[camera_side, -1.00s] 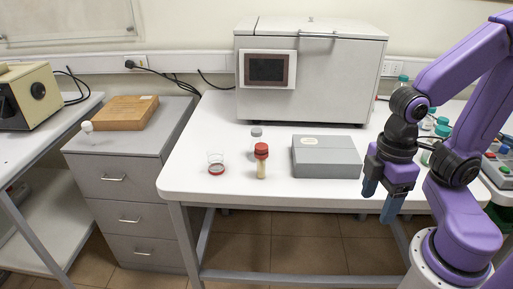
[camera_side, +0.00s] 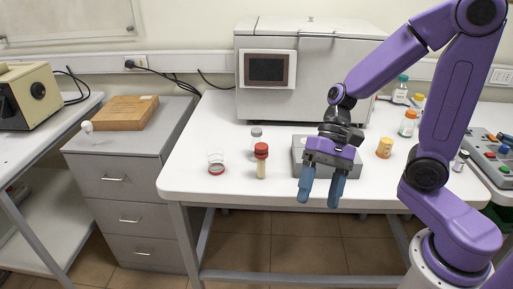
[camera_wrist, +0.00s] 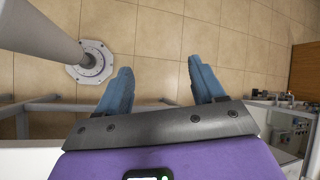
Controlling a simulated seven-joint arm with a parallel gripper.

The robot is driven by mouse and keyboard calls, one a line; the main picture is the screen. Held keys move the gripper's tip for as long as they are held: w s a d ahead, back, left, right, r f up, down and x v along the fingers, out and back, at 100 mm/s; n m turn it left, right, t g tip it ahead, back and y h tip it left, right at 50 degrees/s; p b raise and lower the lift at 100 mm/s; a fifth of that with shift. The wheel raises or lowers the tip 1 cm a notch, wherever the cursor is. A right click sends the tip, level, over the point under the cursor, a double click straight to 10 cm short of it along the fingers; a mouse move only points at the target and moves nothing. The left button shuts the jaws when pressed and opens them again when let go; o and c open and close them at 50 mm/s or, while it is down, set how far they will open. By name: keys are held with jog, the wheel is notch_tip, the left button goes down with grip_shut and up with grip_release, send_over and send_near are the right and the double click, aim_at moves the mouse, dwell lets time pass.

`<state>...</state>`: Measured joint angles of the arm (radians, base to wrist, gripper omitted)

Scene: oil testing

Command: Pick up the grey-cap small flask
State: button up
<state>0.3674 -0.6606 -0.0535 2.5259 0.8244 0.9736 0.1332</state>
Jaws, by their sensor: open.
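The grey-cap small flask (camera_side: 256,139) stands upright on the white table, a small clear vessel with a grey cap, just behind and left of a red-capped tube in the side view. My gripper (camera_side: 321,192) is open and empty, to the right of the flask and nearer the camera, at the table's front edge with its fingers pointing down. In the wrist view my gripper (camera_wrist: 160,85) shows two blue fingers spread apart over the floor, with nothing between them. The flask does not show in the wrist view.
The red-capped tube (camera_side: 261,161) and a clear dish with red (camera_side: 216,164) stand close to the flask. A grey box (camera_side: 299,147) sits behind my gripper. A large white machine (camera_side: 345,88) stands at the back. Several bottles, one orange-capped (camera_side: 408,123), stand to the right.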

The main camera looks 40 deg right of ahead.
jog(key=w+m+t+y, duration=0.3)
jog(key=w+m+t, duration=0.1)
jog(key=w+m, duration=0.4)
jog(key=m+t+h, duration=0.6)
jog(key=m+t, duration=0.6)
jog(key=m, duration=0.8)
send_near(261, 132)
jog(key=x, duration=0.7)
jog(key=shift+w+r, duration=0.1)
jog(key=shift+r, duration=0.1)
jog(key=shift+x, duration=2.6)
jog(key=shift+d+f, duration=0.1)
jog(key=shift+f, duration=0.05)
